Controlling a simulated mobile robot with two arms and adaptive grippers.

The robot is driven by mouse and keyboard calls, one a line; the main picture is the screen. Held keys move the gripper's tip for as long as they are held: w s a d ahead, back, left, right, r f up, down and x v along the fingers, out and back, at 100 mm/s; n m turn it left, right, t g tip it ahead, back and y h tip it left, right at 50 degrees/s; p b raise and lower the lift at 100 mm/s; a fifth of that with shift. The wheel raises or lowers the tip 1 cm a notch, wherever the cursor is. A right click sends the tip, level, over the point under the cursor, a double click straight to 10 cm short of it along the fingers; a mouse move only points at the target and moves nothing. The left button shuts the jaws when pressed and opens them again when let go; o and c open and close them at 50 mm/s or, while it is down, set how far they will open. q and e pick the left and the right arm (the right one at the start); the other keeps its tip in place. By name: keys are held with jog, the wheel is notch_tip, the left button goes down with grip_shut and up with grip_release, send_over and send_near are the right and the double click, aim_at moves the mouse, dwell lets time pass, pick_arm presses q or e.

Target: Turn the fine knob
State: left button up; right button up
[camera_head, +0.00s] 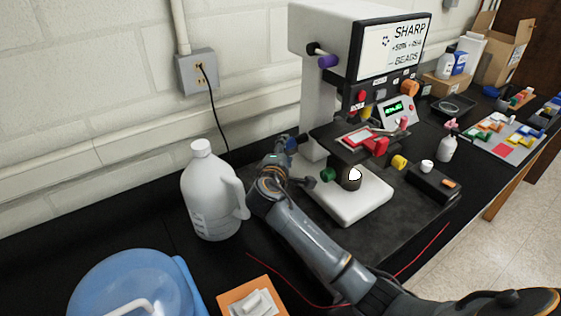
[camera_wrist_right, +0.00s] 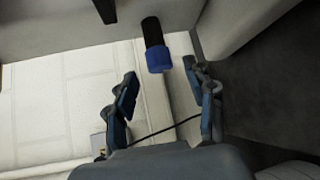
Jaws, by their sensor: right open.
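A white instrument (camera_head: 322,135) with a lit "SHARP" screen stands on the bench and carries several coloured knobs. A blue knob (camera_wrist_right: 157,59) on a black shaft sticks out of its pale body in the right wrist view. I cannot tell which knob is the fine one. My right gripper (camera_head: 301,161) is open and empty at the instrument's left side. In its wrist view (camera_wrist_right: 160,72) the blue knob lies just beyond the gap between the fingertips. My left gripper is out of view.
A white jug (camera_head: 210,190) stands close left of my right gripper. A blue-lidded container (camera_head: 130,280) and an orange tray (camera_head: 250,299) are at the front. A red wire (camera_head: 430,252) crosses the bench. A black cable hangs from the wall outlet (camera_head: 198,72).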

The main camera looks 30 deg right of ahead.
jog(key=v, duration=0.9)
jog(key=shift+f, duration=0.1)
dwell(0.8)
